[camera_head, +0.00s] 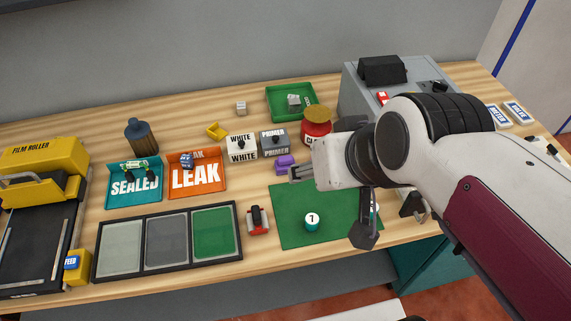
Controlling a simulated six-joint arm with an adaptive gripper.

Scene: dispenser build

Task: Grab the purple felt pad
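The purple felt pad (285,161) is a small purple piece on the wooden table, between the grey PRIMER box and the green mat. Its lower right part is close to my gripper in the picture. My gripper (299,173) reaches in from the right, and its fingertips appear just below and right of the pad. I see no clear grip on the pad. The gripper is seen from the side and is small, so its finger gap and its height above the table cannot be made out.
White (242,147) and grey PRIMER (273,142) boxes, a red jar (317,130) and a yellow piece (217,131) stand behind. The orange LEAK tray (197,177) is left; a red-black tool (257,219) lies in front.

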